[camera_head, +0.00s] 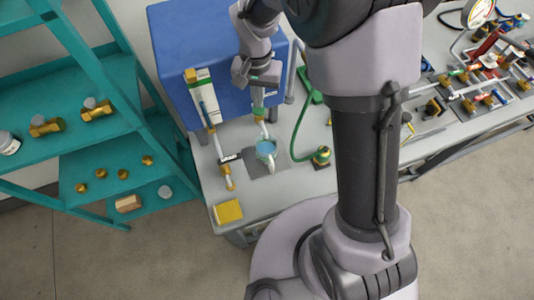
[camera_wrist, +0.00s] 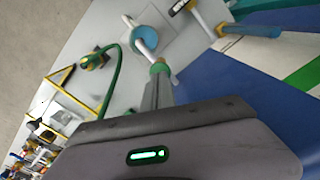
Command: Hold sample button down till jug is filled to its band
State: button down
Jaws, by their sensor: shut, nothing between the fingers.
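The jug (camera_head: 265,149) stands on a dark grey pad on the bench, with blue liquid showing in its top. Its band cannot be made out. It also shows in the wrist view (camera_wrist: 145,40), under a white spout pipe. My gripper (camera_head: 258,103) is shut and empty, in front of the blue cabinet (camera_head: 170,50). Its fingertips (camera_wrist: 158,82) are at a green and brass-coloured fitting (camera_wrist: 159,67) above the jug. Whether they touch or press it cannot be told. No sample button can be clearly picked out; my fingers may hide it.
A white gauge panel (camera_head: 202,98) with pipes stands left of the jug. A green hose (camera_head: 298,135) curves on its right. A yellow block (camera_head: 228,211) lies at the bench's front corner. A teal shelf (camera_head: 75,140) stands left. Valves and pipes crowd the right bench.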

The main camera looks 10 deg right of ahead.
jog(key=shift+f, duration=0.1)
jog(key=shift+f+b, duration=1.05)
jog(key=shift+f, duration=0.05)
jog(key=shift+r, duration=0.15)
jog(key=shift+r+p, duration=0.95)
jog(key=shift+r, duration=0.15)
notch_tip(320, 180, up, 5)
jog(key=p, duration=0.4)
jog(key=shift+r, duration=0.1)
jog(key=shift+b, duration=0.4)
